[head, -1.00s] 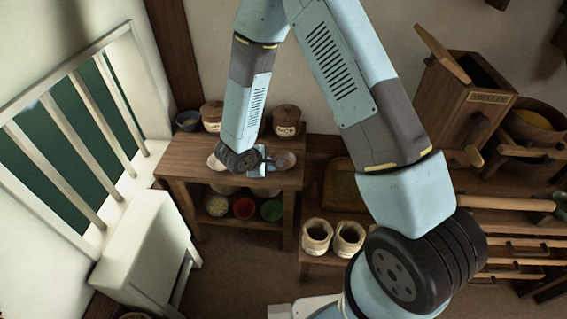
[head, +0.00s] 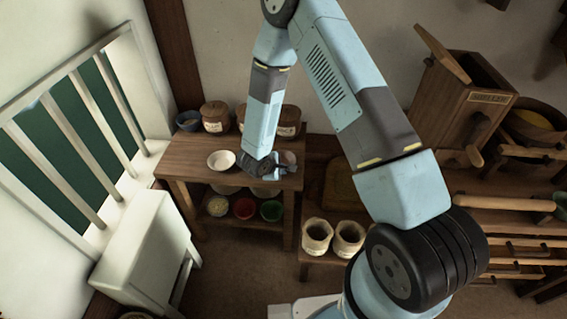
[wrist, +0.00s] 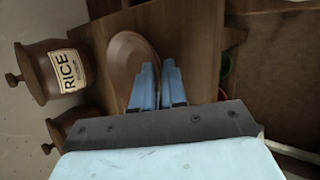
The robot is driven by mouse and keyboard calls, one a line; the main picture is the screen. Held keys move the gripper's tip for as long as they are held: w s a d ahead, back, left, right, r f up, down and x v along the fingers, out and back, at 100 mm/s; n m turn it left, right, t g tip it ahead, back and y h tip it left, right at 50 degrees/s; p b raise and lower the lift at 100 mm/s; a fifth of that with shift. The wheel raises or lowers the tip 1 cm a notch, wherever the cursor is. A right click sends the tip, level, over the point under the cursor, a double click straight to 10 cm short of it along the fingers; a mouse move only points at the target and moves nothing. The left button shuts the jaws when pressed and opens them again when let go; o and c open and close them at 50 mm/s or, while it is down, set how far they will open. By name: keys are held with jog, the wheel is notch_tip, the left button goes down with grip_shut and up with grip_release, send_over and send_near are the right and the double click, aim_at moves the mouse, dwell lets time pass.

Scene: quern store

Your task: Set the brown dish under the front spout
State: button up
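The brown dish (head: 290,157) lies at the right end of the small wooden table, mostly behind my gripper in the head view. The wrist view shows it as a round, shallow brown dish (wrist: 128,58) on the tabletop. My gripper (wrist: 160,67) points at its near right edge. Its two blue fingers are a little apart, with a narrow gap and no clear hold on the rim. In the head view the gripper (head: 284,165) is low over the tabletop. I cannot make out which part is the front spout; a wooden hopper box (head: 461,100) with a label stands at the right.
A white bowl (head: 221,160) sits left of my gripper on the table (head: 185,158). Lidded jars (head: 215,117) stand along its back; one reads RICE (wrist: 62,72). Two pale pots (head: 317,236) stand on a lower bench to the right.

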jog(key=shift+w+d+f, duration=0.1)
grip_shut()
dwell(0.3)
jog(key=shift+r, duration=0.6)
notch_tip(320, 180, up, 2)
jog(key=shift+r, duration=0.2)
jog(key=s+d+r, duration=0.1)
jog(key=s+r, duration=0.8)
jog(key=s, duration=0.5)
jog(key=shift+d+r, duration=0.2)
jog(key=shift+r, duration=0.05)
